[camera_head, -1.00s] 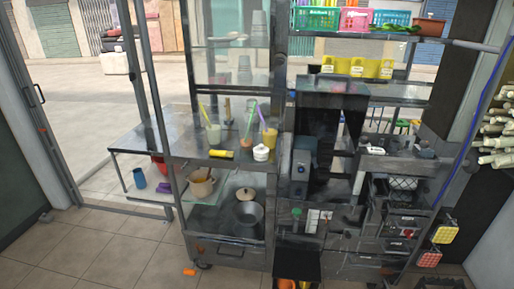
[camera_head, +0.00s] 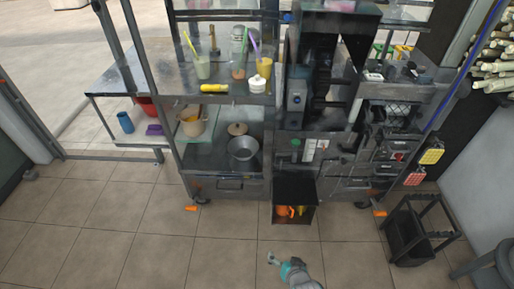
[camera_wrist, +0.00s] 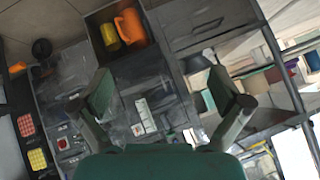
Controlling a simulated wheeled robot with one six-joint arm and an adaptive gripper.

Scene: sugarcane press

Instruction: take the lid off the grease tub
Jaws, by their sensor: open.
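A small white tub with a lid (camera_head: 257,85), likely the grease tub, stands on the middle shelf of the metal rack, in front of a yellow cup (camera_head: 263,67). It is small in the head view, and I cannot make it out in the wrist view. My gripper (camera_head: 273,260) is low over the floor tiles in front of the rack, far from the tub. In the wrist view my gripper (camera_wrist: 163,92) has its two fingers wide apart with nothing between them.
An open box (camera_head: 294,221) holds orange items. A black cart (camera_head: 409,238) stands right. The floor ahead is mostly clear.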

